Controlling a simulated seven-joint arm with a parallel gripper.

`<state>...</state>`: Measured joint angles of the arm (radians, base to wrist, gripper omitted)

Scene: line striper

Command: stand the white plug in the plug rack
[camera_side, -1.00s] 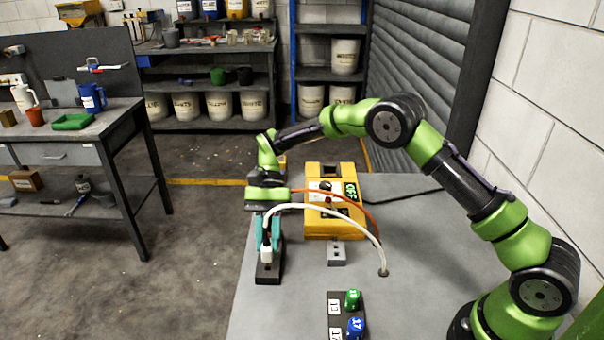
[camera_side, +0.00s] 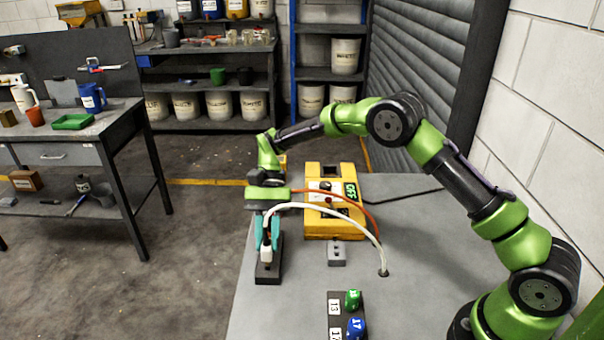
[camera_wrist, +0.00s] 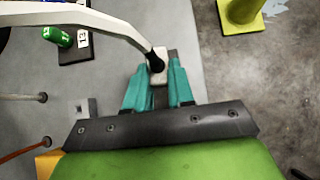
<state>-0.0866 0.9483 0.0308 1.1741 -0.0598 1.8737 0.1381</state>
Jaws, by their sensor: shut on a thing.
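The white plug (camera_side: 266,254) is upright between the teal fingers of my gripper (camera_side: 267,240). Its white cable (camera_side: 335,212) arcs from its top to a hole in the table at the right. The plug stands at the black plug rack (camera_side: 268,274), near the table's left edge; I cannot tell whether its base is fully seated. In the wrist view the white plug (camera_wrist: 158,70) sits between the fingertips of my gripper (camera_wrist: 159,84), with the dark cable end on top. The rack is mostly hidden there.
A black holder (camera_side: 335,312) with green and blue numbered pieces is nearer the front. Table between is clear.

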